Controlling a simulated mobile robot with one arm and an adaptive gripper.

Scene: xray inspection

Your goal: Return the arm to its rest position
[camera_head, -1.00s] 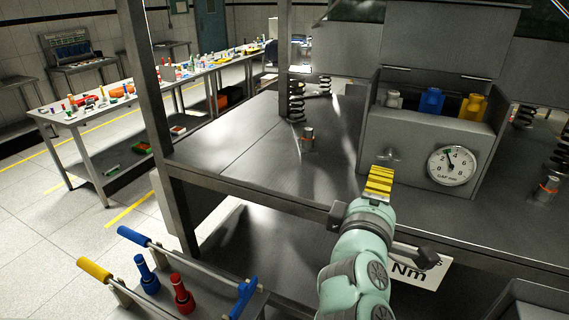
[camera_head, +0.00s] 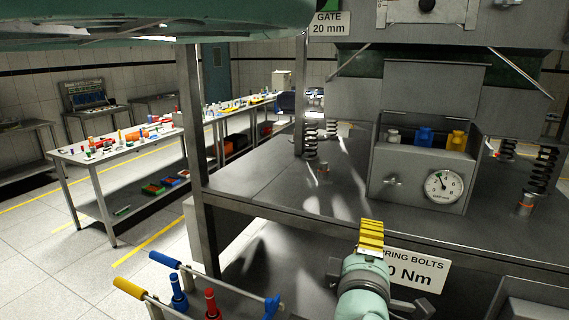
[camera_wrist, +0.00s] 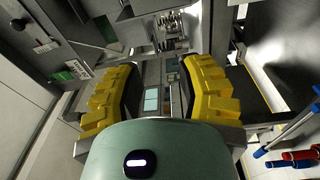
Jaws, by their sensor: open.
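My gripper (camera_head: 371,236) has yellow ribbed fingers and stands at the front edge of the grey metal bench (camera_head: 262,190), in front of the gauge box, in the head view. In the wrist view my gripper (camera_wrist: 162,95) shows its two yellow fingers wide apart with nothing between them. My pale green arm reaches up from the bottom of the head view.
A grey box with a dial gauge (camera_head: 443,187) holds a blue bottle (camera_head: 424,137) and a yellow bottle (camera_head: 456,140). Coil springs (camera_head: 310,142) stand on the bench. Blue- and red-handled tools (camera_head: 212,304) stand lower left. A cluttered table (camera_head: 95,153) is at left; floor between is clear.

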